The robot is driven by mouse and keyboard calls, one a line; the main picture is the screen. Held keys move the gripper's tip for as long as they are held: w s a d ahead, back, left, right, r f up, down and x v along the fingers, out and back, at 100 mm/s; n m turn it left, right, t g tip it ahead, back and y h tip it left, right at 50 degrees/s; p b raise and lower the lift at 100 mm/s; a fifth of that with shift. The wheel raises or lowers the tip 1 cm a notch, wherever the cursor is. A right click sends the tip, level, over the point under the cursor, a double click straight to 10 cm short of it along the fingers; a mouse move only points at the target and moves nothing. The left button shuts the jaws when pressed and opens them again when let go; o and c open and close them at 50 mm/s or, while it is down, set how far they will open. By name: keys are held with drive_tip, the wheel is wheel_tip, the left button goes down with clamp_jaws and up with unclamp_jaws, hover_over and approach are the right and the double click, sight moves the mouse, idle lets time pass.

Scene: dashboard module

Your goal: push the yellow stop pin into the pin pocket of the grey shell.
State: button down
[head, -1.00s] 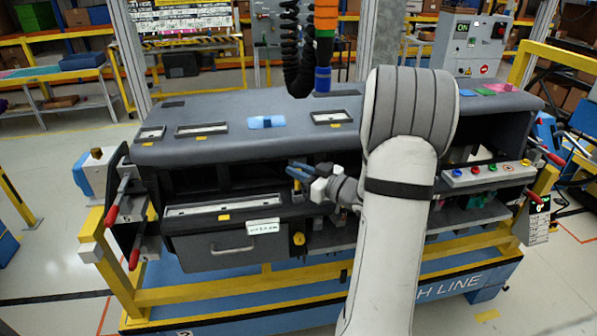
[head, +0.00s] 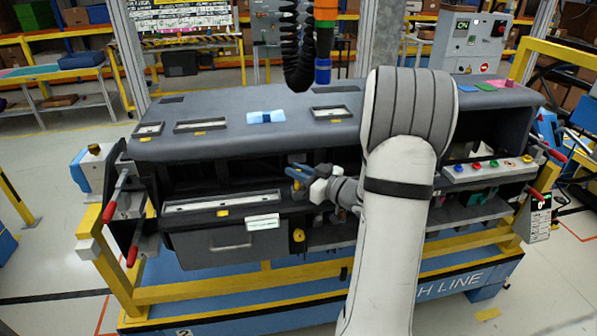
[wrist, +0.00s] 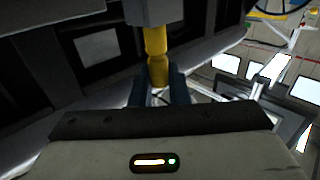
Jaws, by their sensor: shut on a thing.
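In the wrist view my gripper (wrist: 159,88) is shut on the yellow stop pin (wrist: 156,52), with a blue finger on each side of its near end. The pin's far end meets the underside of a grey block (wrist: 152,12) at the top; whether it is inside it cannot be told. In the head view my gripper (head: 297,174) is at the front opening of the grey dashboard body (head: 232,140), above the ledge. The pin is barely visible there. I cannot make out the pin pocket, nor tell whether the grey block belongs to the shell.
A drawer (head: 222,249) and a yellow knob (head: 298,236) lie below my gripper. Red-handled clamps (head: 110,211) stand at the left end. A strip of coloured buttons (head: 490,167) is on the right. Dark panels stand close left of the pin.

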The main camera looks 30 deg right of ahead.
drive_tip(key=shift+f+b, duration=0.95)
drive_tip(key=shift+f, duration=0.25)
drive_tip(key=c, duration=1.3)
unclamp_jaws()
drive_tip(key=shift+r, duration=0.1)
drive_tip(key=shift+b+v, duration=0.6)
drive_tip(key=shift+v, duration=3.35)
